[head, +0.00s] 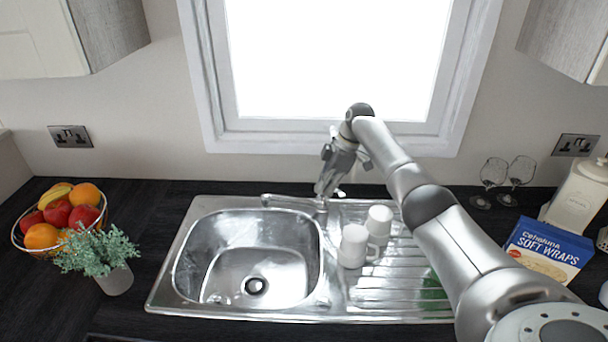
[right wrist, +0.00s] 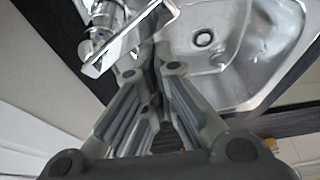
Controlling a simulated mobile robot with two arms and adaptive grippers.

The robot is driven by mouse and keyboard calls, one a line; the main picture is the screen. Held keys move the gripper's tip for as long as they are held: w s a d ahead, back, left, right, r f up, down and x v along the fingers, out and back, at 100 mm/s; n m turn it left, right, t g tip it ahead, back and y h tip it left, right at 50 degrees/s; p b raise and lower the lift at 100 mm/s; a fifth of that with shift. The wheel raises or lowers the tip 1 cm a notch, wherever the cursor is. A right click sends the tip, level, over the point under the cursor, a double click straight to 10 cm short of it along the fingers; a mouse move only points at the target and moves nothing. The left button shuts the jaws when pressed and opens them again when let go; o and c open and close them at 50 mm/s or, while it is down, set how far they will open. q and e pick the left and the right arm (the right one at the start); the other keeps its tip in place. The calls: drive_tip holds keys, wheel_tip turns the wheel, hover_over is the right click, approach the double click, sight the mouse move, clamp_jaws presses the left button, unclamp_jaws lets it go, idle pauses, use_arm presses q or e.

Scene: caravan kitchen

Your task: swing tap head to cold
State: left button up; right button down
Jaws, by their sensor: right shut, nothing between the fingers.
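The chrome tap (head: 292,201) stands at the back edge of the sink, and its spout points left over the bowl. Its base is partly hidden behind my right gripper (head: 321,190), which reaches down from above at the tap. The gripper is shut and holds nothing. In the right wrist view the closed fingers (right wrist: 152,62) are beside the tap's chrome bar (right wrist: 130,42). I cannot tell whether they touch it. The steel sink (head: 205,206) has an empty bowl with a drain. My left gripper is not in view.
A fruit basket (head: 62,240) and potted plant (head: 110,262) are at the left. Wine glasses (head: 520,172) and a wraps box (head: 547,250) are at the right. A window is behind the tap.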

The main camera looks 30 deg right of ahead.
drive_tip(key=shift+s+d, duration=0.2)
drive_tip(key=shift+d, duration=0.25)
idle(0.4)
